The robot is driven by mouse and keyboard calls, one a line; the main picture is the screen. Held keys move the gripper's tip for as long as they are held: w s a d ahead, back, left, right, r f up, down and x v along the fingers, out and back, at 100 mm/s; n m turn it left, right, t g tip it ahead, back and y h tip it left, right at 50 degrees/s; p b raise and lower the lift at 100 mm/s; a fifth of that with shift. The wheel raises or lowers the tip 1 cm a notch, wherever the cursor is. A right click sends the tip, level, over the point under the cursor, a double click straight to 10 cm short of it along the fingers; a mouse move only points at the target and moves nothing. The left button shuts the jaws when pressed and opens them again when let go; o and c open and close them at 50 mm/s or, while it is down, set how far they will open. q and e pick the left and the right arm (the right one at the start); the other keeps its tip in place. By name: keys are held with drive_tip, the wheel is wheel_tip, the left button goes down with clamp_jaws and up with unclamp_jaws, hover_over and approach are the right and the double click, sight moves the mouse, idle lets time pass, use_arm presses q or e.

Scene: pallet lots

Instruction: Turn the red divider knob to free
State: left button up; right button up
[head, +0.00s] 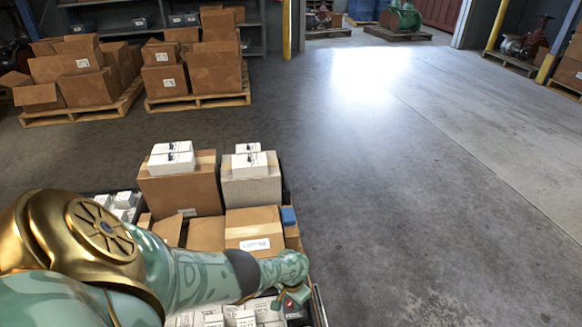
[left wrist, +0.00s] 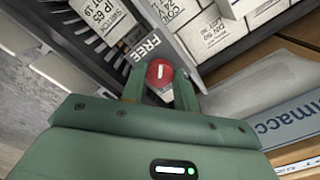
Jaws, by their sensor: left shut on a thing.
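The red divider knob (left wrist: 159,72) is round, with a short white line across its face. It sits on a grey strip (left wrist: 172,48) lettered FREE, and that word stands beside the knob, up and left of it in the left wrist view. My left gripper (left wrist: 160,88) has one finger on each side of the knob and is shut on it. In the head view my left gripper (head: 294,296) is low at the right edge of the loaded lot; the knob is too small to make out surely there. My right gripper is in neither view.
White labelled boxes (left wrist: 215,30) stand close beyond the knob. Brown cartons (head: 255,228) and small white boxes (head: 171,162) fill the lot under my arm. A clear bag-like thing (left wrist: 240,100) lies right of the fingers. The floor (head: 420,200) to the right is clear.

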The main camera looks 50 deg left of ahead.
use_arm(q)
drive_tip(key=shift+n, duration=1.2)
drive_tip(key=shift+w+n, duration=0.1)
drive_tip(key=shift+n, duration=0.9)
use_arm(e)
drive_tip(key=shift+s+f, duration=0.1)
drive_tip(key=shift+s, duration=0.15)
use_arm(q)
drive_tip(key=o, duration=1)
drive_tip(key=shift+c, duration=0.2)
